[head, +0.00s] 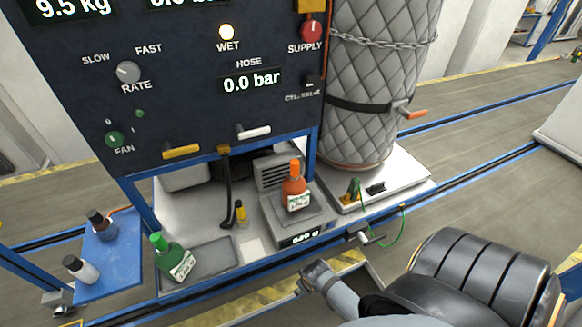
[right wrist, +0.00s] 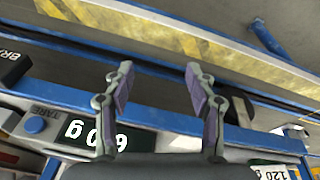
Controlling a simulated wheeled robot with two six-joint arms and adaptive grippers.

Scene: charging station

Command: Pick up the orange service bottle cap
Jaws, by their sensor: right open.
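The orange service bottle (head: 295,194) stands upright on the small scale (head: 303,238), with its orange cap (head: 295,168) on top. A white label is on its front. My right gripper (head: 312,272) is low in front of the scale, below and apart from the bottle in the head view. In the right wrist view my right gripper (right wrist: 160,75) is open with nothing between its fingers. The bottle and cap do not show in that view. My left gripper is not in view.
Two more bottles stand on a blue shelf (head: 110,258) at left. A quilted cylinder (head: 370,90) stands behind at right. The control panel (head: 190,80) overhangs the bench. A blue rail (right wrist: 130,112) runs below the fingers.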

